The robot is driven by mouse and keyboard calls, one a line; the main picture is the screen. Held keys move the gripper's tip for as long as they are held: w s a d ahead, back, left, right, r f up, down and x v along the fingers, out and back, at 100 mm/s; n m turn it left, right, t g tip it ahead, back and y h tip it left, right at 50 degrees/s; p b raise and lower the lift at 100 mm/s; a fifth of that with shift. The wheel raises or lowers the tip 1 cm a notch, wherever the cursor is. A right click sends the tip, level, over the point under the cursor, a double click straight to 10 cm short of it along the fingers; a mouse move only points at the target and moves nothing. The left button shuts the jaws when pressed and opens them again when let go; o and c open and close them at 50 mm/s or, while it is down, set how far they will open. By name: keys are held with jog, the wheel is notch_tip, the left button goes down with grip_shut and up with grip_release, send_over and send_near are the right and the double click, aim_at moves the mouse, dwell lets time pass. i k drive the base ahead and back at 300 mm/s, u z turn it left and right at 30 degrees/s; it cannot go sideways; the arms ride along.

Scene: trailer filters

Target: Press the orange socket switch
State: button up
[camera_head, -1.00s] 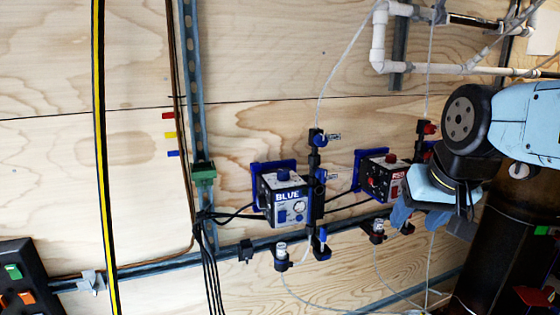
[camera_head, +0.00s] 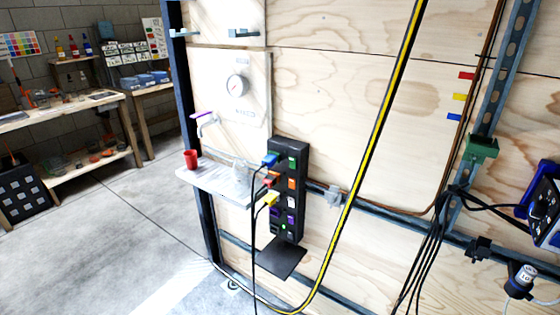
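A black power strip (camera_head: 286,149) is fixed upright on the plywood wall, left of centre. It carries a column of coloured switches: green at the top, the orange switch (camera_head: 291,183) below it, then a white one, a purple one and a green one lower down. Blue, red or orange, and yellow plugs sit along its left side, with black cables hanging from them. The orange switch is uncovered. My gripper is not in this view.
A white shelf (camera_head: 222,187) with a red cup (camera_head: 190,160) and a clear vessel juts out left of the strip. A black flap (camera_head: 281,258) sticks out below. A yellow-black hose (camera_head: 375,145) runs down to the right. Open floor (camera_head: 110,240) lies left.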

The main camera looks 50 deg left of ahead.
aim_at(292, 181)
jog(key=z, duration=1.4)
jog(key=i, duration=0.1)
jog(key=u, duration=3.05)
